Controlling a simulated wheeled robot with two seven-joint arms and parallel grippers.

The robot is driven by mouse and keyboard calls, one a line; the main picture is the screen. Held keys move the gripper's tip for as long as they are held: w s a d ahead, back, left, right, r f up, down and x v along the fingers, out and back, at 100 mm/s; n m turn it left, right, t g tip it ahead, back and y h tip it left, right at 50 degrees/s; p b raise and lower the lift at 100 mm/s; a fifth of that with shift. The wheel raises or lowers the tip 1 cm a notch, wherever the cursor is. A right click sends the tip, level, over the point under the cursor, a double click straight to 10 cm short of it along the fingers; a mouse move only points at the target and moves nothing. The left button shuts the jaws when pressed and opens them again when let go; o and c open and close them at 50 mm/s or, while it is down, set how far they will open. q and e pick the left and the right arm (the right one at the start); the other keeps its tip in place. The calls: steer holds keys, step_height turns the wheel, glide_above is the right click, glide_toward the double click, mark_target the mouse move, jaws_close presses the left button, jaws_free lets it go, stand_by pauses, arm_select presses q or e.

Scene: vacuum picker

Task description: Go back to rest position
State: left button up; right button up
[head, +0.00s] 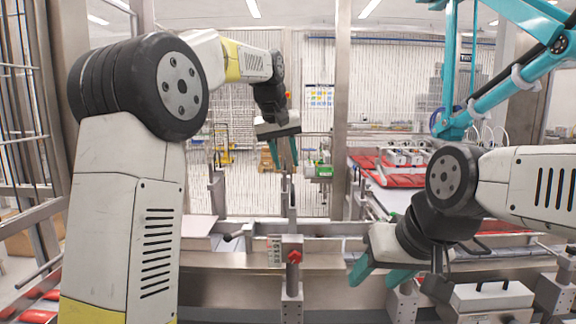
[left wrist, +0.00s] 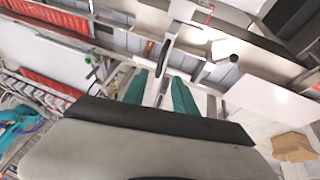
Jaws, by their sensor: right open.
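My left gripper (head: 284,155) hangs in the middle of the head view, in front of the mesh fence, with its teal fingers pointing down. The same fingers (left wrist: 160,92) show in the left wrist view, apart with nothing held between them. My right gripper (head: 381,277) is at the lower right of the head view, tilted down to the left. Its two teal fingers are apart and empty, near the steel machine frame.
A steel frame with a red knob (head: 294,257) on a post stands at front centre. Red pads (head: 405,180) lie on the conveyor at right. A teal picker arm (head: 500,85) hangs upper right. A cardboard box (left wrist: 293,147) shows in the left wrist view.

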arm_select(q)
steer(key=s+a, duration=0.6)
steer(key=s, duration=0.2)
steer(key=s+a+f, duration=0.2)
steer(key=s+f, duration=0.2)
steer(key=s, duration=0.3)
steer(key=s+a+f+t, duration=0.1)
steer(key=s+a+f, duration=0.1)
steer(key=s+f, duration=0.3)
steer(key=s+a+f+m, duration=0.1)
steer(key=s+f, duration=0.3)
steer(key=s, duration=0.7)
steer(key=shift+s+a+f+t, duration=0.15)
steer(key=shift+s+a+t, duration=0.15)
steer(key=shift+a, duration=0.45)
